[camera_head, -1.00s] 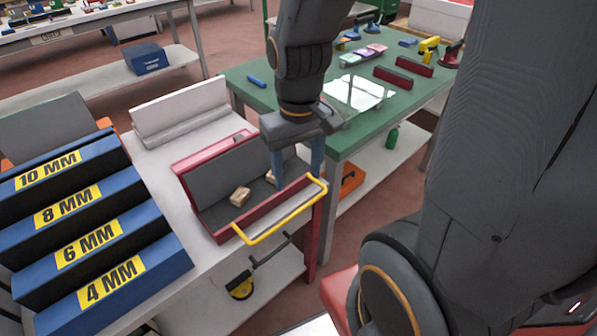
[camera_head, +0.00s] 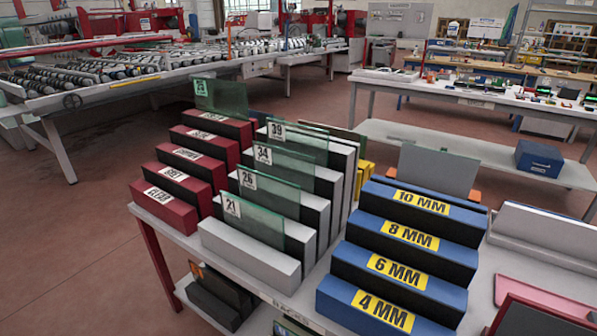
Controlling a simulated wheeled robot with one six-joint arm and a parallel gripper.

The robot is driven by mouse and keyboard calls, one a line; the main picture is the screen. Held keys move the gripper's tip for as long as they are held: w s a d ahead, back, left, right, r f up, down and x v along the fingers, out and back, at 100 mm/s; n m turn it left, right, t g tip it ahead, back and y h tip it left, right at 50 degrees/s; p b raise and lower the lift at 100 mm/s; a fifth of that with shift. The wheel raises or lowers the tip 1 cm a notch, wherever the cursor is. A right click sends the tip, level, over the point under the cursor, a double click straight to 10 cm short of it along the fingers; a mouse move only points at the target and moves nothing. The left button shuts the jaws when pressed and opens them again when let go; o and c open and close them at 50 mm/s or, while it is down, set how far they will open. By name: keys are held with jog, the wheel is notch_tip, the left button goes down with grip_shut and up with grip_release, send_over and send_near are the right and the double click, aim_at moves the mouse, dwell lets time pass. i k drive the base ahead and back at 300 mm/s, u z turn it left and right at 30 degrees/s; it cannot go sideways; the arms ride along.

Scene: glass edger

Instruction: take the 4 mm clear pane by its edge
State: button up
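My gripper is out of view. The blue stepped rack's 4 MM step (camera_head: 385,309) is at the bottom front, and I see no pane standing in it. Greenish glass panes stand upright in the white stepped rack: one tagged 21 (camera_head: 252,219), one tagged 26 (camera_head: 268,191), one tagged 34 (camera_head: 284,163) and one tagged 39 (camera_head: 298,140). Another tagged pane (camera_head: 222,97) stands at the back of the red rack; its tag is too small to read. Which pane is the 4 mm clear one, I cannot tell. The white rack hides the panes' lower edges.
The red stepped rack (camera_head: 165,207) is left of the white rack (camera_head: 248,249); its front step reads CLEAR. A grey panel (camera_head: 437,170) stands behind the blue rack. A red-edged tray (camera_head: 545,300) is at the lower right. A roller machine (camera_head: 100,85) and open floor lie beyond.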

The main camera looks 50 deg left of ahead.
aim_at(297, 169)
jog(key=u, duration=2.3)
